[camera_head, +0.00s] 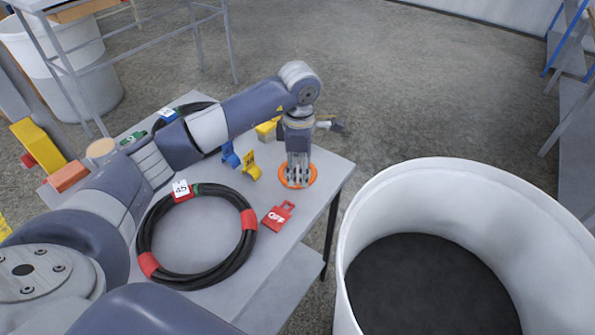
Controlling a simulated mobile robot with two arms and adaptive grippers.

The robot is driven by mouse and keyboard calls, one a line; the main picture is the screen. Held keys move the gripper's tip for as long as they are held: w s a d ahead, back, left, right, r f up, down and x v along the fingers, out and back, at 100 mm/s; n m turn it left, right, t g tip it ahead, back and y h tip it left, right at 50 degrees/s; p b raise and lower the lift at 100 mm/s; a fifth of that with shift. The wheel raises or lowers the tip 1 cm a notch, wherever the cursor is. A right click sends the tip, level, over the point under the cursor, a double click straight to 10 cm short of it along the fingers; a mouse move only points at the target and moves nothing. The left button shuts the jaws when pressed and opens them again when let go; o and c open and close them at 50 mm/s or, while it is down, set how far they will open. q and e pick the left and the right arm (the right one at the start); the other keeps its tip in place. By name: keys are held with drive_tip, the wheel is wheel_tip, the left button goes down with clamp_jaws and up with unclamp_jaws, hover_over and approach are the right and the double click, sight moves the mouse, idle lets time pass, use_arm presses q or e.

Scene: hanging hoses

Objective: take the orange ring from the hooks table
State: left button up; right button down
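The orange ring (312,177) lies flat on the grey hooks table (322,165), near its right corner. My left arm reaches across the table from the left. My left gripper (297,180) points straight down over the ring, with its fingertips at the ring's middle. The fingers hide part of the ring. I cannot tell whether they touch it, or whether they are open or shut. My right gripper is not in view.
A coiled black hose (248,246) with red bands and a "45" tag lies on the table. A red "OFF" tag (279,216), yellow hook (251,166) and blue hook (230,154) are nearby. A large white bin (375,200) stands at right.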

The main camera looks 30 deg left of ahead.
sight(298, 182)
use_arm(q)
drive_tip(key=shift+a+f, duration=0.1)
drive_tip(key=shift+f, duration=1.85)
clamp_jaws()
drive_tip(key=shift+r, duration=0.15)
